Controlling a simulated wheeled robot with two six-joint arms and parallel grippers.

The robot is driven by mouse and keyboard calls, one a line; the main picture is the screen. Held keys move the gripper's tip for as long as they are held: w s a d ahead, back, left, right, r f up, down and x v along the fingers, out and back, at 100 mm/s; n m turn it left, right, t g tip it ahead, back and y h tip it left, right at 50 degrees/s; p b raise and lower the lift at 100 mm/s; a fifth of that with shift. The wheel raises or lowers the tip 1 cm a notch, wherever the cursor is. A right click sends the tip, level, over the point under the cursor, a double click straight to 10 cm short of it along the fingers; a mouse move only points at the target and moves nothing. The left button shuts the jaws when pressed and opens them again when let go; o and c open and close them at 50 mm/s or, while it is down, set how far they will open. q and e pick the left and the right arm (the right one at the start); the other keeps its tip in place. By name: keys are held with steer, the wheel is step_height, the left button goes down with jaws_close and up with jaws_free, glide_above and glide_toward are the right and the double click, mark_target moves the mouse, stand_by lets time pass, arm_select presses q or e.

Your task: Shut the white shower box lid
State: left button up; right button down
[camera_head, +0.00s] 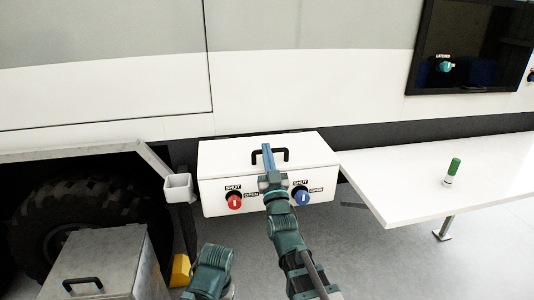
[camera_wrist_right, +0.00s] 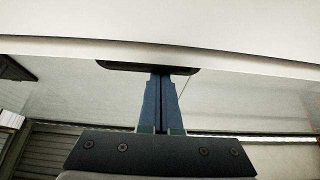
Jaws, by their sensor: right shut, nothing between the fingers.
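The white shower box (camera_head: 222,193) sits below the caravan wall, with a red knob (camera_head: 234,201) and a blue knob (camera_head: 301,196) on its front. Its white lid (camera_head: 225,153) looks flat on the box, with no clear gap showing. A black handle (camera_head: 284,154) is on the lid. My right gripper (camera_head: 266,147) is shut and empty over the lid, its blue fingers at the handle, partly covering it. In the right wrist view its fingertips (camera_wrist_right: 161,76) point at the dark handle (camera_wrist_right: 130,67); contact is unclear. My left gripper is not in view.
A white table (camera_head: 430,178) with a green-capped item (camera_head: 453,170) is to the right. A grey metal box (camera_head: 95,262) and a tyre (camera_head: 80,210) are at the left. A small open holder (camera_head: 178,187) is just left of the shower box.

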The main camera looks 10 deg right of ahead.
steer(key=shift+f, duration=0.1)
steer(key=s+f+b, duration=0.6)
steer(key=f+b, duration=0.1)
steer(key=shift+s+f+b, duration=0.25)
steer(key=shift+b, duration=0.1)
steer(key=shift+d, duration=0.1)
